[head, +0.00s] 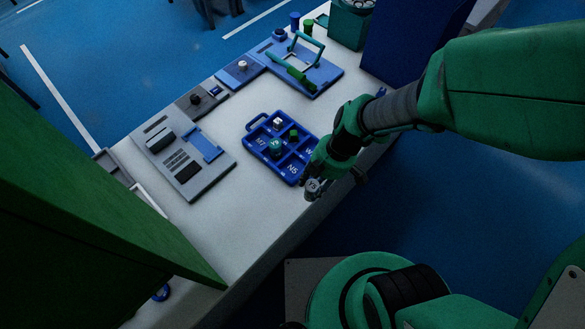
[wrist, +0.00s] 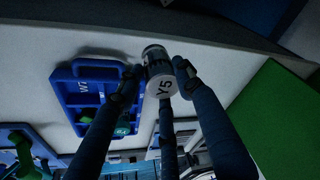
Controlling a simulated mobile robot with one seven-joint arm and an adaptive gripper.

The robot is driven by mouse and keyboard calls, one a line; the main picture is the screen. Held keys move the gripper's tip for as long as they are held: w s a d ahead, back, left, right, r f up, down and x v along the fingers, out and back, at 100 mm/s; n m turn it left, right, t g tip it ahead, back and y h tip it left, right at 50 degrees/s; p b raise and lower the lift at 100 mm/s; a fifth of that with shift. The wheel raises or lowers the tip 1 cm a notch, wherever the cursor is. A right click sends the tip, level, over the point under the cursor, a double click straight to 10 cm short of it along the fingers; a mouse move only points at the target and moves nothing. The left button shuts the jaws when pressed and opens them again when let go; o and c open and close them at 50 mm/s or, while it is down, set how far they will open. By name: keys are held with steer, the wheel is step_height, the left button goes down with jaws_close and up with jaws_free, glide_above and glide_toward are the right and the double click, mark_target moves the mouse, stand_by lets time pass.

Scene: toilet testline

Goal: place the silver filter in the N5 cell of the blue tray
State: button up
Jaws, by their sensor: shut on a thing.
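The silver filter (wrist: 155,54) is a short cylinder with a white end marked "Y5". My gripper (wrist: 157,76) has its dark fingers closed around it. In the head view the filter (head: 312,186) hangs at the tip of my gripper (head: 317,187), near the table's front edge and just right of the tray.
The tray holds a white-topped piece (head: 277,122), a green piece (head: 293,133) and a teal piece (head: 275,146). A grey fixture board (head: 217,178) lies left of the tray. A blue board with a green handle (head: 322,76) lies behind. Bare table lies in front of the tray.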

steer(key=shift+s+d+f+n, duration=0.1)
steer(key=shift+s+f+n, duration=0.05)
steer(key=shift+s, duration=0.4)
steer(key=shift+s+d+f+n, duration=0.1)
steer(key=shift+s+f+n, duration=0.05)
steer(key=shift+s, duration=0.4)
steer(key=b, duration=0.1)
glide_above(296, 155)
steer(key=s+a, duration=0.1)
steer(key=s, duration=0.3)
steer(key=shift+f, duration=0.75)
steer(key=shift+f+b, duration=0.65)
steer(key=shift+f, duration=1.1)
steer(key=shift+f, duration=0.1)
